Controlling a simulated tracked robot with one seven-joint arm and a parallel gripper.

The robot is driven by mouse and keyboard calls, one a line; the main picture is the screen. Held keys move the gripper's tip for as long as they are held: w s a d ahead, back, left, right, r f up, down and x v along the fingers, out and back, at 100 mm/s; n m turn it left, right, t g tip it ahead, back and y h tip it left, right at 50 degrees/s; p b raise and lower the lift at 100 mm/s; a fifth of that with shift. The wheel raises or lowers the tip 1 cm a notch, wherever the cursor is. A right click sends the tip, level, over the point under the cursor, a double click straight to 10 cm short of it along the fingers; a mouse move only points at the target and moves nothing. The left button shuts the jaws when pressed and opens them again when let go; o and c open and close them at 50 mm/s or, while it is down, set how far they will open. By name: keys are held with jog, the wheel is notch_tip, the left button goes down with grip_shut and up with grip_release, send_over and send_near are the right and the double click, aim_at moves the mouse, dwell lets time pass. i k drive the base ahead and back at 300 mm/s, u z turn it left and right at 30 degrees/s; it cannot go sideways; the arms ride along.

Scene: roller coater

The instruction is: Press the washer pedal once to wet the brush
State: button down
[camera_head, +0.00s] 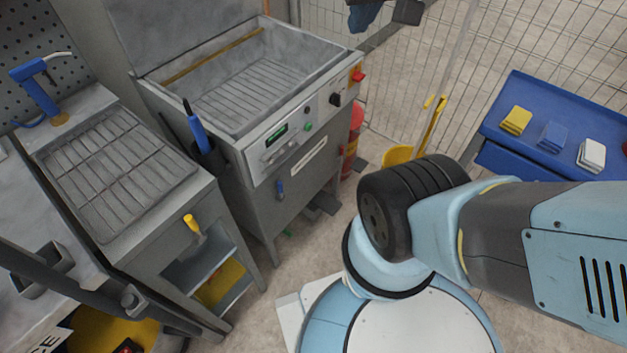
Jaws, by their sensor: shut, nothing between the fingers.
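The washer (300,170) is a grey metal cabinet with an open, slatted basin, its lid raised at the back and a control panel on its front. A dark flat piece on the floor at its foot looks like the pedal (322,204); nothing is seen touching it. A blue-handled tool, perhaps the brush (198,132), stands in a dark holder on the washer's left side; its lower end is hidden. My light-blue and grey arm fills the right side and runs out of the picture. My gripper is not in view.
A grey bench (208,197) with a grated tray and blue tap stands left of the washer. A red extinguisher (351,150) and yellow dustpan (397,154) stand right of it, before a wire fence. Floor before the washer is partly clear.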

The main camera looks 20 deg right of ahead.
aim_at(323, 200)
jog(key=u, duration=0.15)
jog(key=k, duration=1.6)
jog(key=z, duration=0.4)
jog(key=i, duration=1)
jog(key=u, duration=0.1)
